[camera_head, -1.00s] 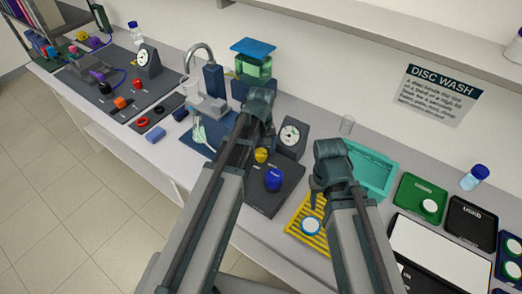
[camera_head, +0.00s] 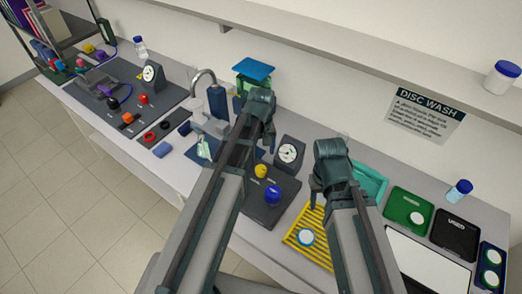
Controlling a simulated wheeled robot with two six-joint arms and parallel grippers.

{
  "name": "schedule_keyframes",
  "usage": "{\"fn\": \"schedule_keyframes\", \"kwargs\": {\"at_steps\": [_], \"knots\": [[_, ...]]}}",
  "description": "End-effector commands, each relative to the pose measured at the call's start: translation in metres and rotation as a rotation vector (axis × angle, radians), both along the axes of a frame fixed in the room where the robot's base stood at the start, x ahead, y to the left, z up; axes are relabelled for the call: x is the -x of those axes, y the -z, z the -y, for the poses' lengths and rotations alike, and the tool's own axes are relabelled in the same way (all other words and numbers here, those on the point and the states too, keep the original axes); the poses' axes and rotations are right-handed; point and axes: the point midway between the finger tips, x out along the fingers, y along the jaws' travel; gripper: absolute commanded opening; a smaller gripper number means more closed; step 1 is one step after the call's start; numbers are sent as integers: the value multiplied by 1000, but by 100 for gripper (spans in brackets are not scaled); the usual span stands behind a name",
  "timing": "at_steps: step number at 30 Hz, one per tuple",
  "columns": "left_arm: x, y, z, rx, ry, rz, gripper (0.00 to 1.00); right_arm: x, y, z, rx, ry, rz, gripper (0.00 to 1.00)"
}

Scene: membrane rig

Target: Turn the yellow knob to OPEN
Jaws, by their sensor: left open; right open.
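A gauge with a white dial (camera_head: 288,153) stands at the panel's back. Any OPEN marking is too small to read. My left gripper (camera_head: 269,137) hangs above and behind the yellow knob in the picture, apart from it. It is open, with its fingers partly hidden by its wrist. My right gripper (camera_head: 316,196) is open and empty, over the area right of the panel and near the yellow rack (camera_head: 297,236).
A teal tray (camera_head: 371,184), a green tray (camera_head: 409,210) and a black tray (camera_head: 456,237) lie to the right. A sink tap (camera_head: 205,76) and a blue-topped device (camera_head: 254,69) stand behind left. Another panel with a gauge (camera_head: 153,73) is further left. A shelf (camera_head: 370,55) runs above.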

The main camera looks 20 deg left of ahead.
Motion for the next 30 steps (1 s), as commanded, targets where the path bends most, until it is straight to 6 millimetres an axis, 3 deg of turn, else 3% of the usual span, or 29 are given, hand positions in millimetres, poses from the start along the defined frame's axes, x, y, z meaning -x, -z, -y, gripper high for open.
{"fn": "schedule_keyframes", "kwargs": {"at_steps": [1, 3, 9, 30], "knots": [[0, -16, 0, 0, 0, 0, 84, 0, -16, 0, -1, 2, 0, 50], [0, -26, 0, 0, 0, 0, 84, 0, -26, 0, -1, 4, 0, 50], [0, -41, 0, 0, 0, 0, 84, 0, -41, 0, -1, 2, -1, 50], [0, -41, 0, 0, 0, 0, 84, 0, -41, 0, -1, 1, -1, 50]]}}
